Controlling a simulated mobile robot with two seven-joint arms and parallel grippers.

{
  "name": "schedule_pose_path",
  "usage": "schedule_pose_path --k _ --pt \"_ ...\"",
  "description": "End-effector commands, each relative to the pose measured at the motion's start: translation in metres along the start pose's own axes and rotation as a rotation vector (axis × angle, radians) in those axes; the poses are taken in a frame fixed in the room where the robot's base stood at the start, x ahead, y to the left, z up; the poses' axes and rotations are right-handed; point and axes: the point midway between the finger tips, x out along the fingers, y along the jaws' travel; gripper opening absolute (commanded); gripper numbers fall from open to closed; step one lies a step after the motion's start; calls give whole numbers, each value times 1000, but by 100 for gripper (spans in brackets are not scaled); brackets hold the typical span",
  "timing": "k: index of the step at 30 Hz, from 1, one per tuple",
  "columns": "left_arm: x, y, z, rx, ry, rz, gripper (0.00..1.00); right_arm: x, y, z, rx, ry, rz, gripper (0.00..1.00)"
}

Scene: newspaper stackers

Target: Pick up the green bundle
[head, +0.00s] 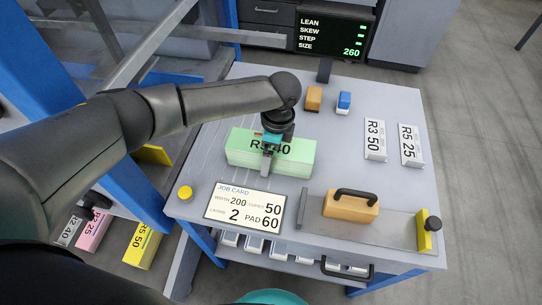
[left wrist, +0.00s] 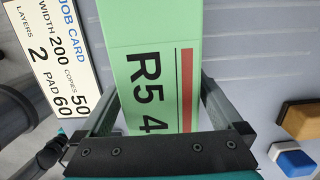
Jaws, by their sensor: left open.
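The green bundle (head: 298,158), labelled R5 4… with a red stripe, lies flat on the grey worktable (head: 330,110). My left gripper (head: 267,160) comes down over its middle from above and hides part of the label. In the left wrist view the green bundle (left wrist: 150,40) passes between the two open fingers of my left gripper (left wrist: 158,85), one along each long side. I cannot tell whether the fingers touch it. My right gripper is not in view.
A job card (head: 245,207) lies just in front of the bundle. A yellow button (head: 185,193) is at the left edge. A handled tan block (head: 350,206) stands front right. Orange (head: 313,98) and blue-white (head: 344,102) blocks and white bundles (head: 375,140) lie behind and right.

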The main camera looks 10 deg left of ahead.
Motion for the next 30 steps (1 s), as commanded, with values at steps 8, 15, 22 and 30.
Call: schedule_pose_path --k 8,15,22,30 --pt "-1 0 0 0 0 -1 92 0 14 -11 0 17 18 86" --pt "-1 0 0 0 0 -1 65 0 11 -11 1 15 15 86" --pt "0 0 0 0 0 0 39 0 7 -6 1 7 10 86" --pt "0 0 0 0 0 0 9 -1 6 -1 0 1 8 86"
